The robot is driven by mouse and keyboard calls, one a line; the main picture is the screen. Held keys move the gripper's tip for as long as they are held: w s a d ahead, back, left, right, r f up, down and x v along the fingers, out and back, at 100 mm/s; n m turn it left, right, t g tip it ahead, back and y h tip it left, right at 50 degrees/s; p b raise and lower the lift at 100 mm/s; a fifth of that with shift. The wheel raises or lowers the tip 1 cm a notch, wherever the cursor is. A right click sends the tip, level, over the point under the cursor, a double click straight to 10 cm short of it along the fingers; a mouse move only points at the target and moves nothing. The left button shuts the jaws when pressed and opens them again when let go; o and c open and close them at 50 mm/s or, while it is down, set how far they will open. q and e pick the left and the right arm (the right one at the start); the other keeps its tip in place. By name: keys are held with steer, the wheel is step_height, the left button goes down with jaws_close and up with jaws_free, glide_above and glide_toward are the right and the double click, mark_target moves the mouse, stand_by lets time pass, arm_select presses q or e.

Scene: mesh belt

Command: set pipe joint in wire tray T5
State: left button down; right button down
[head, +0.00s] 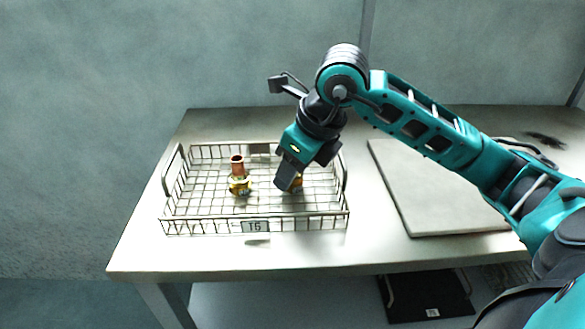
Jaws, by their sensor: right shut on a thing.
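The wire tray T5 (255,227) stands on the left part of the table, its label reading as T5 on the front rim. A pipe joint (237,165) with a copper-coloured upper end and a yellow lower part stands upright inside, left of the tray's middle. My right gripper (287,183) points down into the right half of the tray. It is shut on a second, yellowish thing (299,185), probably another pipe joint, mostly hidden behind the fingers. Whether that thing touches the tray floor I cannot tell. My left gripper is not in view.
A pale flat board (430,195) lies on the table (150,255) right of the tray, below my right arm. The tray has raised handles at its left and right ends. A dark item (425,295) lies on a lower shelf. Bare table shows in front of the tray.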

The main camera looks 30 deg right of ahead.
steer(key=shift+f, duration=0.2)
steer(key=c, duration=0.7)
jaws_free()
steer(key=shift+r, duration=0.1)
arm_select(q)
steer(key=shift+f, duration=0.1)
arm_select(e)
steer(key=shift+r, duration=0.15)
arm_select(q)
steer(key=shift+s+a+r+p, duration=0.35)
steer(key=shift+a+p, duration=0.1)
steer(key=shift+p, duration=0.6)
arm_select(e)
steer(key=v, duration=1.2)
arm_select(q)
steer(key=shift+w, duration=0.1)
